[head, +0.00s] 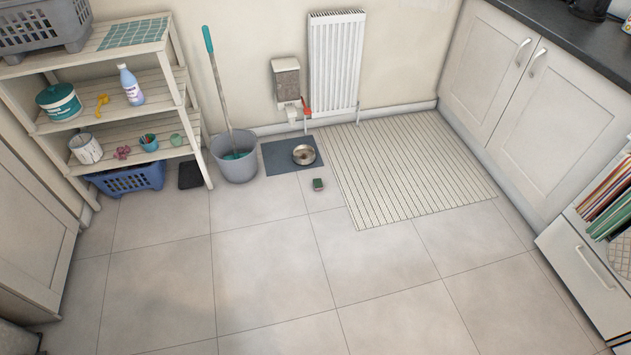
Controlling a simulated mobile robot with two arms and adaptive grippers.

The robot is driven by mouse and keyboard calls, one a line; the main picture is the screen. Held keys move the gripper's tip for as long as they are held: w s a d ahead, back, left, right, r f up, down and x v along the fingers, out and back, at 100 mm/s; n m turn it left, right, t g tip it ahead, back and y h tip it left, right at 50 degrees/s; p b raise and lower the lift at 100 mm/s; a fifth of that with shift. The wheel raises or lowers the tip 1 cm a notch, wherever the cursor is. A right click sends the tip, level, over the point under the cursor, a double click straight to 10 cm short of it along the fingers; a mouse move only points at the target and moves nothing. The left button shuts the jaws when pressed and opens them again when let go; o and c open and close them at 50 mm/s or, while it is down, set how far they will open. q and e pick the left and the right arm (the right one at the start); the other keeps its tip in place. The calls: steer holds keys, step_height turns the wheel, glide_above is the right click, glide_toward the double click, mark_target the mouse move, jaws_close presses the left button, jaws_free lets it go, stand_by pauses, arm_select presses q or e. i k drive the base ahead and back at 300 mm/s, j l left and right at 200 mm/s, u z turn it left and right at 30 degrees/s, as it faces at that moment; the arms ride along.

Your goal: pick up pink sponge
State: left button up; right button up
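A small sponge-like block (318,184) lies on the tiled floor, just in front of the grey mat. Its top looks dark green with a reddish side edge; it is too small to tell more. A small pink lumpy thing (122,152) sits on the lower shelf of the white rack; I cannot tell whether it is a sponge. Neither of my grippers is in view.
A grey bucket (235,165) with a teal-handled mop stands beside the grey mat (278,164), which holds a metal bowl (303,154). A slatted mat (405,165) lies right. The shelf rack (181,84) stands left. The front floor is clear.

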mark_target(317, 183)
steer(key=i+j+z, duration=0.5)
steer(key=i+j, duration=1.1)
